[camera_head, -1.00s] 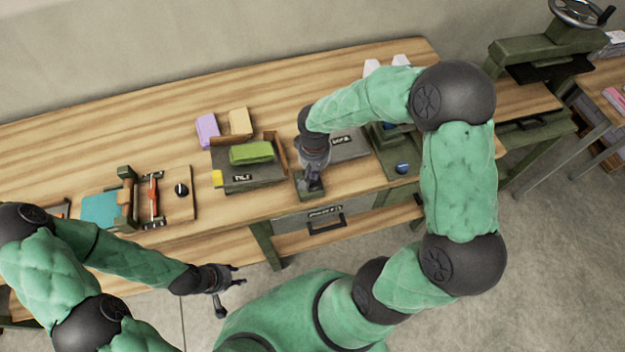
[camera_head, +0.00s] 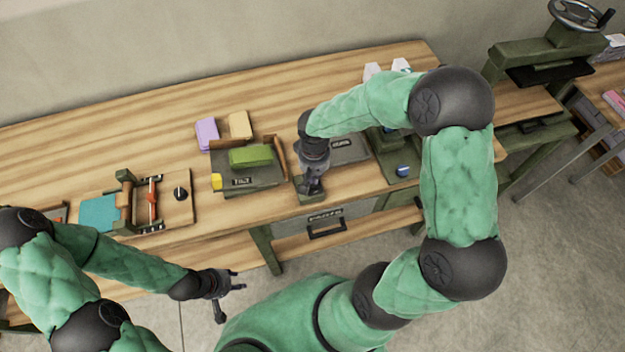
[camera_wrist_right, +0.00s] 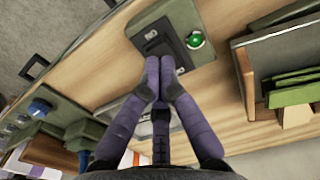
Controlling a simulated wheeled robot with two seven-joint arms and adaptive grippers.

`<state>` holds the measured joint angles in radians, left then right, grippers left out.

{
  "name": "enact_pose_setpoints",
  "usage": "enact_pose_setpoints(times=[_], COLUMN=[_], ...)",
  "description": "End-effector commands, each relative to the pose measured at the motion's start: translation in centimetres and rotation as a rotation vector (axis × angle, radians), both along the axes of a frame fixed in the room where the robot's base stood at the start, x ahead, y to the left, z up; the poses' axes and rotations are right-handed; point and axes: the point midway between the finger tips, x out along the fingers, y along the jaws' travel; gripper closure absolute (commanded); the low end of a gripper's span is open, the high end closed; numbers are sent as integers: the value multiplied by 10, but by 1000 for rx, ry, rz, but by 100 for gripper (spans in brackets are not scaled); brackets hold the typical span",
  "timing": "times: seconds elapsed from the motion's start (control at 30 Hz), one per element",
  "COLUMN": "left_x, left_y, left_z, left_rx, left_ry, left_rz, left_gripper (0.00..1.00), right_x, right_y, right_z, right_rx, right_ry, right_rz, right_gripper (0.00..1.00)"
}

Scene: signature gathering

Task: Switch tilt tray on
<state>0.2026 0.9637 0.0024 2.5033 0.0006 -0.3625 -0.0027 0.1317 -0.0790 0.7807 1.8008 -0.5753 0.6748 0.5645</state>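The tilt tray (camera_head: 222,184), grey-green with a label on its front and wooden edging, sits mid-table and holds a green block (camera_head: 250,156). Part of it shows at the right of the right wrist view (camera_wrist_right: 246,88). A small green switch box (camera_head: 312,197) stands to its right. In the right wrist view the box (camera_wrist_right: 205,22) has a black switch (camera_wrist_right: 160,38) and a bright green lamp (camera_wrist_right: 194,40). My right gripper (camera_wrist_right: 166,68) has its fingers together, empty, at the switch's edge; contact is unclear. My left gripper (camera_head: 238,281) is open and empty before the table.
Purple (camera_head: 207,133) and tan (camera_head: 239,125) blocks lie behind the tray. A wooden board with a clamp-like fixture (camera_head: 127,200) is at the left. A grey plate (camera_head: 350,148) and a green device with a blue knob (camera_head: 403,171) are right of the switch box.

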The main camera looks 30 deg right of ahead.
Motion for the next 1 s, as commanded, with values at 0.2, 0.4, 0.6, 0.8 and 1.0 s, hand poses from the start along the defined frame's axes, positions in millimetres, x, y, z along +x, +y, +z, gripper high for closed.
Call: enact_pose_setpoints(times=[0.2,0.4,0.6,0.8,1.0], left_x=[0,0,0,0,0], left_y=[0,0,0,0,0], left_z=[0,0,-1,-3,-6], left_rx=[0,0,0,0,0], left_ry=[0,0,0,0,0], left_rz=[0,0,0,0,0], left_gripper=[60,60,60,60,60], right_x=[0,0,0,0,0], right_y=[0,0,0,0,0], right_z=[0,0,-1,-4,-6], right_rx=[0,0,0,0,0], right_ry=[0,0,0,0,0], right_rz=[0,0,0,0,0], right_gripper=[100,100,100,100,100])
